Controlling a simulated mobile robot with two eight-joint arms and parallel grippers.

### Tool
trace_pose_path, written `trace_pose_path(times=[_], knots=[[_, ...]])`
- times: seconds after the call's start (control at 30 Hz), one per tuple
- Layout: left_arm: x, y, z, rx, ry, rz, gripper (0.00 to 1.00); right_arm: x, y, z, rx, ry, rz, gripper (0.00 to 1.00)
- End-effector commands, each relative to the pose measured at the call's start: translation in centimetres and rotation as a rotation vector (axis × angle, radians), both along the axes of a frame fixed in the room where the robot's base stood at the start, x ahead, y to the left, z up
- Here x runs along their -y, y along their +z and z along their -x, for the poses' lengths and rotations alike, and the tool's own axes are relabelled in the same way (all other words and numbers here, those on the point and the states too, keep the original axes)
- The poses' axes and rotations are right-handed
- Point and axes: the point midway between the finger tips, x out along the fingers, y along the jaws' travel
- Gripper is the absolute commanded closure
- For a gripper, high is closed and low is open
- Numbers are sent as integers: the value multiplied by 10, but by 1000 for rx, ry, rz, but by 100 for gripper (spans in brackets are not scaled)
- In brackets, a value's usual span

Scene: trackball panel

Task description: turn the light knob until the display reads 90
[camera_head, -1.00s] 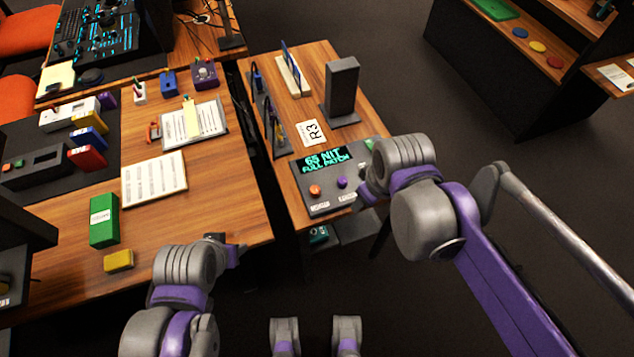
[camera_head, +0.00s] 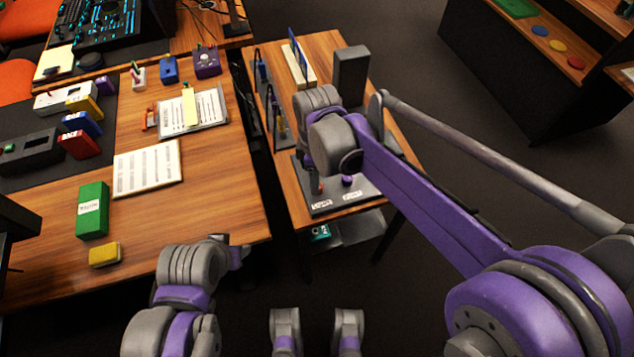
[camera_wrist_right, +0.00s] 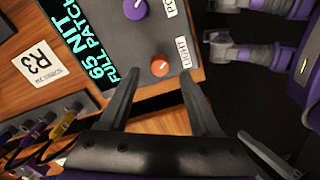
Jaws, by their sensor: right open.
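The light knob (camera_wrist_right: 159,67) is the orange one, with a LIGHT label beside it in the right wrist view. My right gripper (camera_wrist_right: 160,72) is open, its two fingers to either side of this knob in the picture. I cannot tell whether they touch it. The display (camera_wrist_right: 86,45) reads 65 NIT, FULL PATCH. In the head view my right arm covers the display and much of the panel (camera_head: 358,195). My left gripper (camera_head: 240,250) is near the left table's front edge, its jaws unclear.
A purple knob (camera_wrist_right: 135,8) sits close to the light knob on the same panel. A dark upright block (camera_head: 350,72) stands behind on the table. An R3 card (camera_wrist_right: 42,65) lies beside the panel. A green box (camera_head: 92,210) and yellow block (camera_head: 104,254) are on the left table.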

Motion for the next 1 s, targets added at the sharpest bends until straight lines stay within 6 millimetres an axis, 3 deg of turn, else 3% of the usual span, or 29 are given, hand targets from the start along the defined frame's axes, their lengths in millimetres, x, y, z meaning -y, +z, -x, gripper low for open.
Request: trace_pose_path(times=[0.1, 0.23, 0.6, 0.93, 1.0], knots=[[0, -4, 0, -1, 0, 0, 50, 0, -20, 0, 0, -1, 0, 36], [0, -5, 0, -2, 0, 0, 50, 0, -31, 0, 0, -1, 0, 36], [0, -5, 0, -2, 0, 0, 50, 0, -35, 0, 1, -1, 0, 38], [0, -5, 0, -2, 0, 0, 50, 0, -35, 0, 1, -1, 0, 97], [0, -5, 0, -2, 0, 0, 50, 0, -35, 0, 1, -1, 0, 100]])
